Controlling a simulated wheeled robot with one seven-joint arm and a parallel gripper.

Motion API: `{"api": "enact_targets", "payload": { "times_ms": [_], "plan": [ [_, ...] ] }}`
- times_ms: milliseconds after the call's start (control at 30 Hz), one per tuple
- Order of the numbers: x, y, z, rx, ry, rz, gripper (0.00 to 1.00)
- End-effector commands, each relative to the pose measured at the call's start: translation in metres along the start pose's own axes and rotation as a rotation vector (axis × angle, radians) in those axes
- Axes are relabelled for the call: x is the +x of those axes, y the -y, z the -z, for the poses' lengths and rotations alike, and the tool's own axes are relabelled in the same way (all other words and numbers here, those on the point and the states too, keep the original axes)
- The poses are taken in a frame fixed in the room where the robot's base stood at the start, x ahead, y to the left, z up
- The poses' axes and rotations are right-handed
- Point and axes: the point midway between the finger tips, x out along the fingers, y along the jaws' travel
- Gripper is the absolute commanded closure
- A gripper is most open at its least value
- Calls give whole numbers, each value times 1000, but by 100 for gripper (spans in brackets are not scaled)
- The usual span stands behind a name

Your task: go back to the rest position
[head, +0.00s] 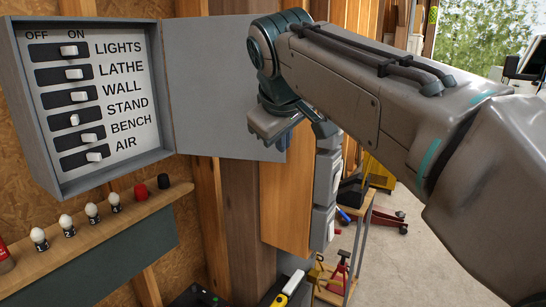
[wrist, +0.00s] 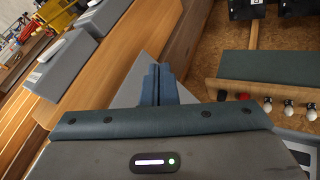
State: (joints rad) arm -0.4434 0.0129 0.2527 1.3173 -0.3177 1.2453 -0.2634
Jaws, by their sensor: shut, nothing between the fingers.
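My gripper (wrist: 160,80) shows in the wrist view with its two blue-grey fingers together and nothing between them. In the head view my arm reaches in from the right and bends down in front of the open door (head: 205,85) of the switch box; the fingertips are hard to make out there. The grey switch box (head: 160,155) is at the upper left. Its sliders are labelled LIGHTS, LATHE, WALL, STAND, BENCH and AIR. The STAND slider (head: 74,120) sits a little further left in its slot than the others.
A wooden shelf (head: 100,228) below the box holds several white bulbs, a red cap (head: 141,192) and a black cap (head: 163,181). Grey boxes (head: 325,180) are on a wooden post behind my arm. A red jack stand (head: 340,272) is on a low shelf. Open floor (head: 420,265) lies at the right.

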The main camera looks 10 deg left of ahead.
Motion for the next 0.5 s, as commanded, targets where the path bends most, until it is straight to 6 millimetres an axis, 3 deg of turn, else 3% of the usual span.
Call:
{"api": "enact_targets", "payload": {
  "times_ms": [100,267,367,500],
  "plan": [
    [-13,-3,-2,1,-2,0,100],
    [-16,-6,-12,16,12,1,100],
    [-7,-9,-38,62,46,-1,100],
    [14,-13,-98,181,114,2,100]
  ]
}}
